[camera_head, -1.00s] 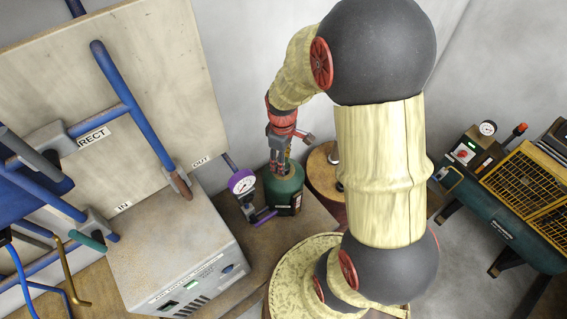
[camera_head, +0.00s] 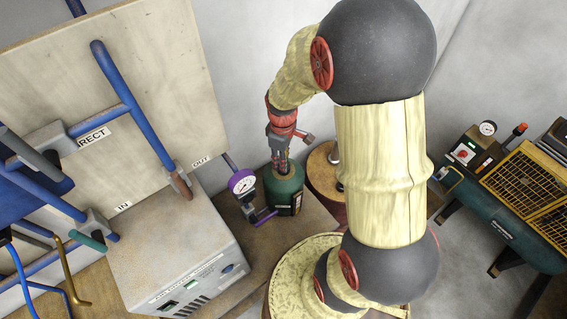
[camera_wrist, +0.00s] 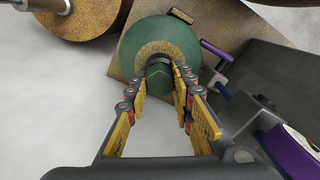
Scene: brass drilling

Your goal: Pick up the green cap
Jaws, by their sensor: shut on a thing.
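The green cap (camera_wrist: 159,77) shows in the wrist view as a small faceted green piece between my fingertips. It sits over the top of a green canister (camera_wrist: 184,40), which has a tan ring on its upper face. My gripper (camera_wrist: 160,88) is shut on the cap, with one yellow-padded finger on each side. In the head view my gripper (camera_head: 280,165) points down at the top of the green canister (camera_head: 284,192). The cap is hidden by the fingers there, and I cannot tell whether it is clear of the canister.
A purple-rimmed gauge (camera_head: 243,183) with a purple handle stands close left of the canister. A brown round drum (camera_head: 323,180) is close on its right. A grey box (camera_head: 180,250) and an upright panel (camera_head: 150,60) with blue pipes stand further left.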

